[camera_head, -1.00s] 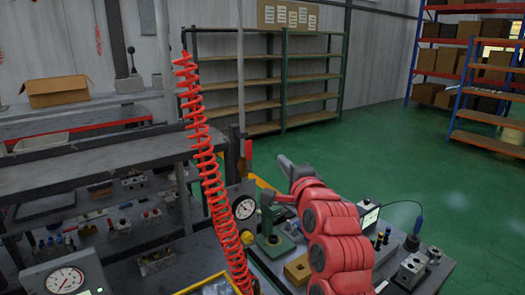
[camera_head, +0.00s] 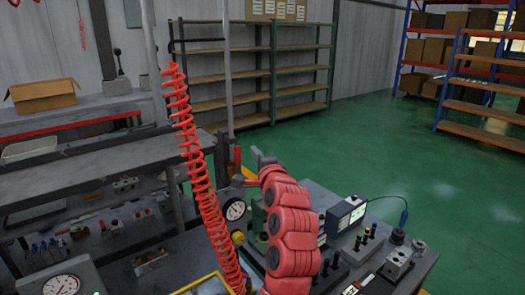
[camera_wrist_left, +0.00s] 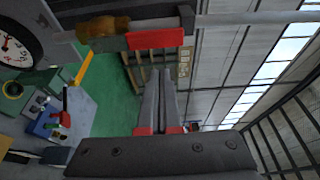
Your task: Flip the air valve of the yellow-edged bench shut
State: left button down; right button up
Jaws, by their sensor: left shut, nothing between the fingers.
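The air valve's red lever (camera_head: 237,156) stands upright beside the grey post, above the round gauge (camera_head: 235,210). In the left wrist view the red lever (camera_wrist_left: 156,38) runs along the line of the pipe, next to a brass-coloured valve body (camera_wrist_left: 103,28). My left gripper (camera_head: 258,155) is just right of the lever in the head view, shut and empty. In the wrist view its closed fingers (camera_wrist_left: 160,72) point at the lever, with a gap in the picture; touching cannot be told. A yellow bench edge (camera_wrist_left: 82,69) shows there too. My right gripper is out of view.
A red coiled hose (camera_head: 193,150) hangs left of the lever. A small screen (camera_head: 357,213) and several fittings stand on the bench right of my arm. A grey workbench (camera_head: 90,175) fills the left. Green floor (camera_head: 370,140) beyond is clear.

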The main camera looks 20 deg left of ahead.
pick_arm(q)
jog(key=shift+s+a+p, duration=0.55)
jog(key=shift+s+a, duration=0.25)
jog(key=shift+s, duration=0.25)
jog(key=s+a+f+n+y+b, duration=0.2)
jog(key=n+b, duration=0.7)
jog(key=b, duration=0.5)
jog(key=s+a+f+n+y+b, duration=0.2)
jog(key=s+n+y+b, duration=0.2)
jog(key=n+b, duration=0.5)
jog(key=b, duration=0.5)
jog(key=shift+a, duration=0.2)
jog(key=shift+a+f, duration=0.1)
jog(key=shift+f, duration=0.15)
